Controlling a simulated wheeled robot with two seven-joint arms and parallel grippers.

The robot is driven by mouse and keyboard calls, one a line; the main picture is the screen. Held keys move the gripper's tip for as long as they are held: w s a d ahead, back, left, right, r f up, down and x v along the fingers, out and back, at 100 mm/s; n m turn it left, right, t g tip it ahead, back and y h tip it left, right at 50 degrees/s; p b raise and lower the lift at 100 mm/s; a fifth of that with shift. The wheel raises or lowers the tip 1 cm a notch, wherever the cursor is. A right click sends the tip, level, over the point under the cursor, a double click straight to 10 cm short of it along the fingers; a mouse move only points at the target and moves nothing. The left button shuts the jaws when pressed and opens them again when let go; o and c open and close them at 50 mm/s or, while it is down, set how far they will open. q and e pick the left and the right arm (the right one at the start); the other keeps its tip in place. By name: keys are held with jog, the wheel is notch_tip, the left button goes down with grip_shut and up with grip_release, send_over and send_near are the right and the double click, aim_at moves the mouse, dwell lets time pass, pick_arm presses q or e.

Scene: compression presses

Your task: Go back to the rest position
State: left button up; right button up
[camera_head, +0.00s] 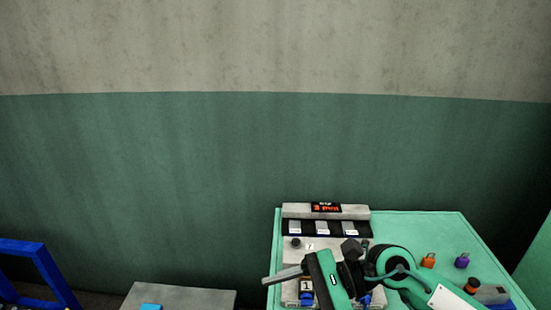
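My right gripper (272,279) is over the left side of a light-green table (420,225), in front of a grey device (294,250). Its arm, green and black, comes in from the lower right. A grey finger points left, past the table's left edge. The fingers overlap or hide each other, so I cannot tell whether the gripper is open or shut. I see nothing clearly held in it. My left gripper is out of view.
The device has a red-lit display (326,208). An orange padlock-like item (428,261) and a purple one (462,261) stand on the table. A grey surface (195,297) with a light-blue item (151,307) and a blue frame (46,266) lie left. A green-and-grey wall (150,170) stands behind.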

notch_tip(320, 180, up, 5)
jog(key=a+m+t+y, duration=0.1)
jog(key=m+t+y, duration=0.1)
jog(key=m+y, duration=0.35)
jog(key=w+d+r+m+t+h, duration=0.1)
jog(key=w+d+m+t, duration=0.2)
jog(key=m+t, duration=0.6)
jog(key=w+d+r+m+t+h, duration=0.25)
jog(key=m+t, duration=0.55)
jog(key=m, duration=0.4)
jog(key=w+d+f+m+h, duration=0.2)
jog(key=d+f+m+h, duration=1.25)
jog(key=m, duration=0.65)
jog(key=s+d+f+m+g+h, duration=0.25)
jog(key=s+f+m+g, duration=0.9)
jog(key=s+f, duration=1.05)
notch_tip(320, 180, down, 30)
jog(key=s+n+g, duration=0.1)
jog(key=n+g, duration=0.1)
jog(key=g, duration=0.1)
jog(key=s+d+f, duration=0.1)
jog(key=s+f, duration=0.8)
jog(key=f, duration=0.1)
jog(key=s+d+f+g, duration=0.1)
jog(key=s+d+f, duration=0.1)
jog(key=s+f, duration=0.7)
jog(key=shift+s+d+f, duration=0.25)
jog(key=shift+s+f, duration=0.1)
jog(key=shift+s, duration=0.25)
